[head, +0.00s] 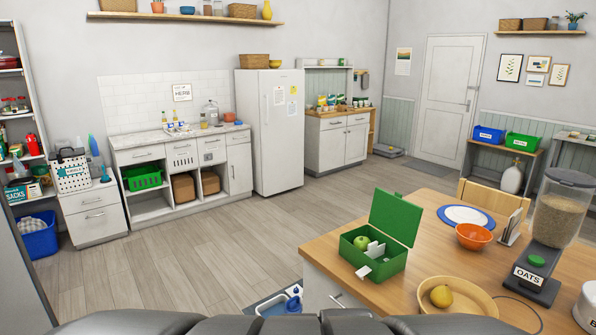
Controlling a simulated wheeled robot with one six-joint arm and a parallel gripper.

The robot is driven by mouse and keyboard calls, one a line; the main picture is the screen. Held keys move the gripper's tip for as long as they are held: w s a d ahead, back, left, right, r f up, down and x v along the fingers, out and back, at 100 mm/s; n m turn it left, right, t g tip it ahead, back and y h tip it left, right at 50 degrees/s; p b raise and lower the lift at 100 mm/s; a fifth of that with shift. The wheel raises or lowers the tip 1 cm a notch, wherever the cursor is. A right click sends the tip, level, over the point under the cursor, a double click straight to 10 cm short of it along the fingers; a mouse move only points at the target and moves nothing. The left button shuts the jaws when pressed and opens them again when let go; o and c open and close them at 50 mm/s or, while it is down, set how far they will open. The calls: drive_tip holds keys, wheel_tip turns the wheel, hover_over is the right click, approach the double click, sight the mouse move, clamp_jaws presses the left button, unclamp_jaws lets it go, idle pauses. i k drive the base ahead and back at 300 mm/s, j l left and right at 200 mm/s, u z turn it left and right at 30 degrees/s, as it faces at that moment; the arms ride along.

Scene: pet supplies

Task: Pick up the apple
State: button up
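A green apple (361,242) sits inside an open green box (394,266) on the wooden table (330,257) at the lower right. The lid of the box stands raised at the back. White card-like pieces (374,251) lie in the box beside the apple, and the lower part of the apple is hidden. My gripper is not in view; only dark parts of my own body show along the bottom edge.
A wooden bowl (468,303) with a yellow pear-like fruit stands right of the box. An orange bowl (474,236), a blue-rimmed plate (489,219) and an oats dispenser (539,260) stand farther right. The floor (190,265) to the left is open.

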sight(361, 243)
drive_tip(key=k+l+u, duration=0.1)
drive_tip(key=i+j+z, duration=0.25)
drive_tip(key=i, duration=0.25)
drive_tip(key=i+j+z, duration=0.2)
drive_tip(key=i, duration=0.3)
drive_tip(key=i+j+z, duration=0.25)
drive_tip(key=i, duration=0.2)
